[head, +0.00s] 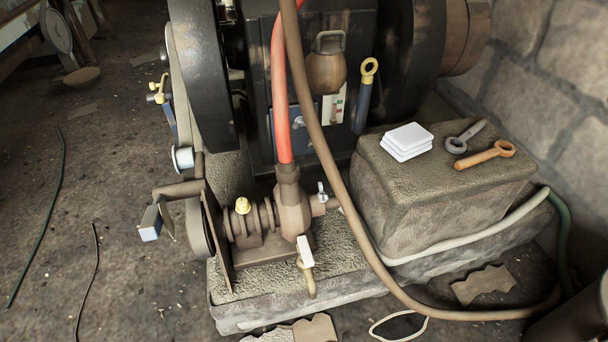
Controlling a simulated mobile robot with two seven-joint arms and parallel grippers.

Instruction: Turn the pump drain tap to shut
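The pump (292,208) sits low on a stone plinth, with a red hose rising from its top. Its drain tap (306,252) is on the near side, with a pale, flat lever handle standing roughly upright above a brass spout (311,284) that points down. I cannot tell from this view whether the tap is open or shut. Neither of my grippers is in view, and nothing touches the tap.
A brown hose (330,170) hangs just right of the tap and curves along the floor. A blue-ended arm (150,222) juts out left of the pump. A stone block (450,190) at right bears white pads (406,140) and two wrenches (485,155). Floor at left is mostly clear.

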